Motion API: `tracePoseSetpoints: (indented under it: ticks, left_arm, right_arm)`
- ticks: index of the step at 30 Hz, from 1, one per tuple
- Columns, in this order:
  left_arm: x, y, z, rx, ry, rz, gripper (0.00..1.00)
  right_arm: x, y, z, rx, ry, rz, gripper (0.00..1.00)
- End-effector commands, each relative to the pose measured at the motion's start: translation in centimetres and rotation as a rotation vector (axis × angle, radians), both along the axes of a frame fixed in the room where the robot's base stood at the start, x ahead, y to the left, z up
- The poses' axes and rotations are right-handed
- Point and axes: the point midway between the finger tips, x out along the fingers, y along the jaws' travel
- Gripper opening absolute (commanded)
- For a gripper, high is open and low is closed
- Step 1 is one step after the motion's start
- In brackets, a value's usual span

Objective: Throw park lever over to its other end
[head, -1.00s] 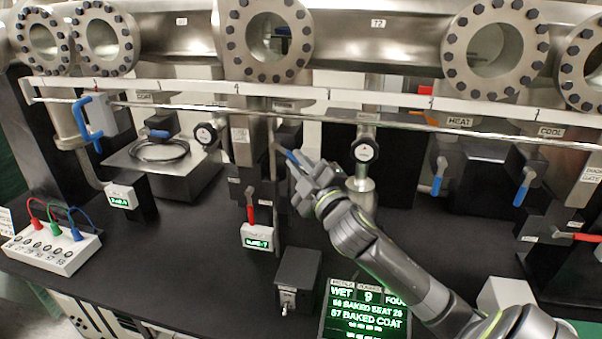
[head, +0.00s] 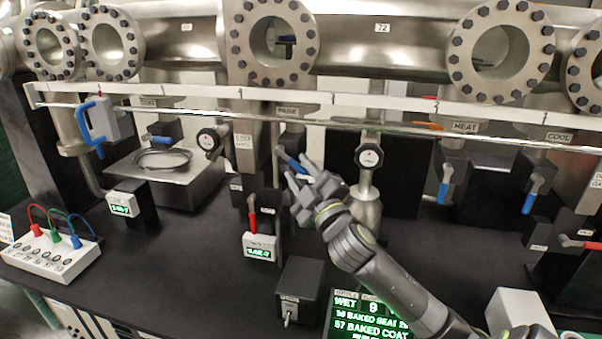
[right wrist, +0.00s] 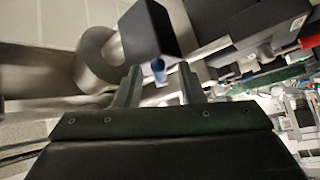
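A lever with a blue handle (head: 291,162) hangs from a dark valve body under a small label (head: 288,111) in the middle of the rig. The label is too small to read surely, so I cannot tell whether this is the park lever. My right gripper (head: 298,176) is just right of and below this handle, with its fingers apart. In the right wrist view the gripper (right wrist: 158,78) is open, and a blue handle end (right wrist: 158,68) shows between the fingertips, below a dark block (right wrist: 149,30). Contact cannot be told. My left gripper is not in view.
Other blue levers stand at HEAT (head: 445,192), at COOL (head: 529,203) and at left (head: 95,130). A red lever (head: 252,218) is close left of my gripper. A long rail (head: 420,127) crosses above. A grey box (head: 300,287) and a lit display (head: 372,315) stand in front.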

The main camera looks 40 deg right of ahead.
Motion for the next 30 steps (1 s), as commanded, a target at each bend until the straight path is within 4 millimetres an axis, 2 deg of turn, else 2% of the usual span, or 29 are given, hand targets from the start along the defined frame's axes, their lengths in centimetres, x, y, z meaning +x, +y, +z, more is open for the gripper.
tracePoseSetpoints:
  ticks: [7, 11, 26, 30]
  left_arm:
    - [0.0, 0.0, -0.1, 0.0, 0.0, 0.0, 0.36]
    - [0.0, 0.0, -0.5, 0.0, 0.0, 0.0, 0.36]
    - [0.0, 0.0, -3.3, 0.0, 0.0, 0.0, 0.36]
    - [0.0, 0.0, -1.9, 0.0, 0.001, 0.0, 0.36]
  right_arm:
    - [-0.1, 0.0, 0.0, -0.001, -0.002, 0.001, 0.35]
    - [-1.2, 0.1, -0.5, -0.002, 0.0, 0.0, 0.35]
    - [-10.8, 1.3, -3.8, -0.003, 0.002, 0.001, 0.35]
    - [-12.6, 1.4, -3.8, 0.004, 0.003, -0.001, 0.35]
